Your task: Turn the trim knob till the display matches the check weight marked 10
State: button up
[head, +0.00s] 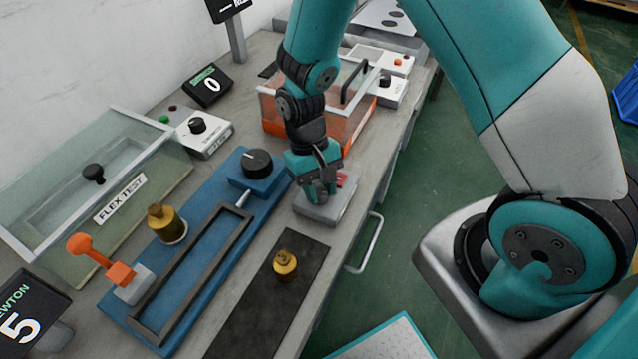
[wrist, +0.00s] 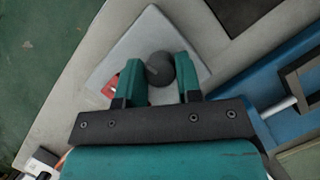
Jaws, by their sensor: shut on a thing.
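My gripper (head: 320,192) is lowered over a small grey box (head: 345,207) near the front edge of the bench. In the wrist view, its two teal fingers are shut on a dark round knob (wrist: 160,68) on top of this box. One brass weight (head: 286,266) stands on the black mat. Another brass weight (head: 166,224) stands on the blue fixture. I cannot read a marking on either weight. A display labelled NEWTON (head: 28,316) at the lower left reads 5. A second display (head: 208,85) at the back reads 0.
The blue fixture (head: 225,195) with a black knob lies left of the grey box. An orange-framed clear box (head: 282,120) stands behind my gripper. A FLEX TEST cover (head: 50,168) is at the left. A drawer handle (head: 372,243) sticks out from the bench front.

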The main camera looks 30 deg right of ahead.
jog(key=m+y+p, duration=0.1)
jog(key=m, duration=0.3)
jog(key=shift+d+m+y, duration=0.1)
jog(key=shift+m+y, duration=0.2)
jog(key=shift+y, duration=0.1)
jog(key=shift+s+m+t+y+p, duration=0.1)
jog(key=shift+m+t+y+p, duration=0.4)
jog(key=shift+m, duration=1.1)
jog(key=o, duration=0.9)
jog(key=v, duration=1.7)
jog(key=shift+d+r, duration=0.2)
jog(key=shift+d, duration=0.05)
